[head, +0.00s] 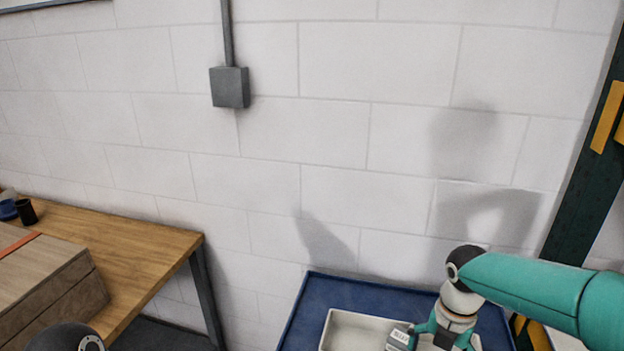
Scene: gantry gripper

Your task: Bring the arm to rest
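My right arm comes in from the right, teal with a white and black wrist, and bends down at the lower right. My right gripper (440,337) is at the bottom edge, over a white tray (345,328) on a blue-topped surface (330,288). Its fingertips are cut off by the frame, so its opening does not show. A small grey piece with a label sits beside the teal fingers; I cannot tell whether it is held. My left gripper is not in view.
A wooden table (150,245) with a wooden box (45,285) and a dark cup (27,212) stands at left. A white block wall (330,130) closes the back, with a grey electrical box (229,87). A dark green post (585,190) stands at right.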

